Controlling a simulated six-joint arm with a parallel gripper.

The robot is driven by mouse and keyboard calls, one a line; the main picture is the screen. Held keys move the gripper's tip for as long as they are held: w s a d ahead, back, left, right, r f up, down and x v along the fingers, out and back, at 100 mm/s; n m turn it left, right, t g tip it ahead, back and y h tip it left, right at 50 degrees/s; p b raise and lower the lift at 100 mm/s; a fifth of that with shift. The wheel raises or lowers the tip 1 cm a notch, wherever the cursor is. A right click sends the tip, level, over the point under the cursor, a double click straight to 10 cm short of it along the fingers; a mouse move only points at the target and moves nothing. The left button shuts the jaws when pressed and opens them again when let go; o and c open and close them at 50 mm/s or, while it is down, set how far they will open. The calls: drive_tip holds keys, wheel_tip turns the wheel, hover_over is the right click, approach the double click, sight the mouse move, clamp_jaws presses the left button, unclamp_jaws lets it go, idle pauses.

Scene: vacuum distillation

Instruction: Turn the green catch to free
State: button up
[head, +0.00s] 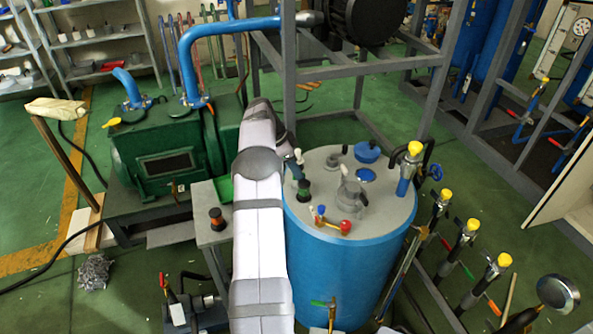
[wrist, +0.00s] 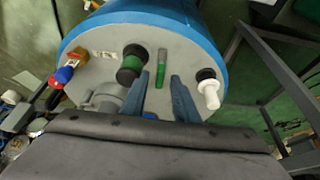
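The green catch (wrist: 161,75) is a small green-handled lever with a grey metal end on the grey lid (wrist: 188,52) of a blue vessel. In the wrist view it stands between the tips of my gripper (wrist: 158,82), lying nearly along the fingers. The two blue-grey fingers are apart, with gaps on both sides of the catch and no visible contact. How high the tips are above the lid is hard to tell. In the head view my arm covers part of the lid's left side, and I cannot make out the catch there.
A black knob with a green band (wrist: 130,65) stands close left of the catch; it also shows in the head view (head: 304,190). A white-handled black knob (wrist: 209,90) is to the right. Red and blue valve handles (wrist: 63,75) are at the left. Grey frame posts stand beside the vessel.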

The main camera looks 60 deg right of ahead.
drive_tip(key=p+v, duration=0.4)
drive_tip(key=v, duration=0.4)
idle(0.5)
